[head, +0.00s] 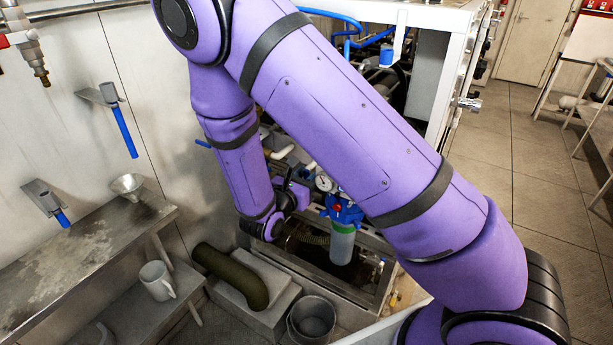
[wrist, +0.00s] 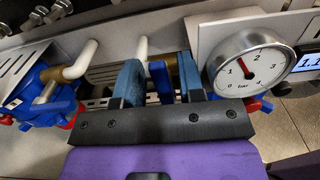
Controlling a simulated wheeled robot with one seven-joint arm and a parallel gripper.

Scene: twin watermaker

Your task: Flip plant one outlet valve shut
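My gripper (wrist: 160,78) shows in the wrist view with its two blue-grey fingers apart. A blue lever-like piece (wrist: 161,84) shows between the fingers, close to the right one; I cannot tell whether they touch. It lies by a white pipe (wrist: 143,52), and I cannot tell for sure that it is the outlet valve's handle. In the head view my purple arm reaches down into the plant, and its own links and the machinery hide the fingertips.
A blue-headed filter housing (head: 342,212) stands beside my wrist in the head view.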

